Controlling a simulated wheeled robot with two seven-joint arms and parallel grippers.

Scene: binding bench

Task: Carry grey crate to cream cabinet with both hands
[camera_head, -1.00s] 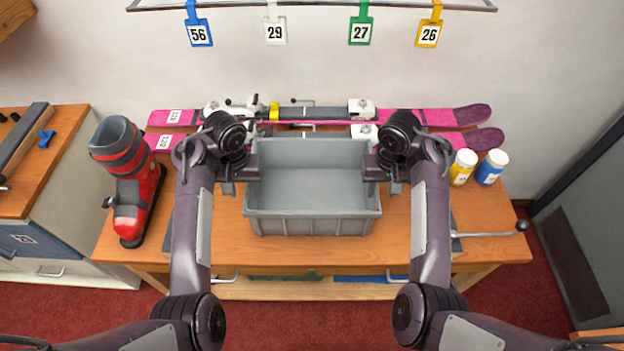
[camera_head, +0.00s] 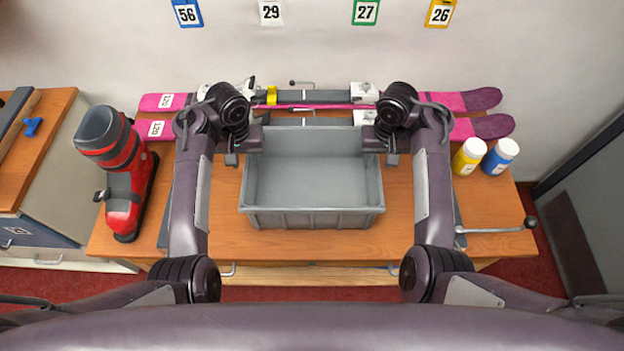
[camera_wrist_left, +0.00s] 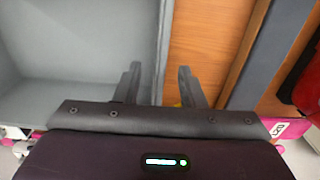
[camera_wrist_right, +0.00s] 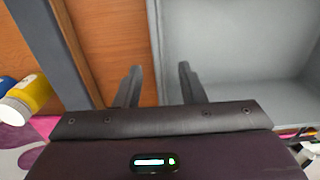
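The grey crate (camera_head: 312,219) is open-topped, looks empty and sits level on the wooden bench. My left gripper (camera_head: 243,152) is at its left wall, towards the back. In the left wrist view its fingers (camera_wrist_left: 160,85) are apart, one on each side of the crate wall (camera_wrist_left: 161,45), with gaps showing. My right gripper (camera_head: 381,152) is at the right wall in the same way. In the right wrist view its fingers (camera_wrist_right: 158,85) are apart around the wall (camera_wrist_right: 155,45). A cream-sided cabinet (camera_head: 75,150) with a wooden top stands at far left.
A red ski boot (camera_head: 125,180) stands left of the crate. Pink skis (camera_head: 470,102) lie behind it. A yellow jar (camera_head: 467,158) and a blue jar (camera_head: 500,157) stand at right, near a metal lever (camera_head: 495,230). Bare bench (camera_head: 300,250) shows in front of the crate.

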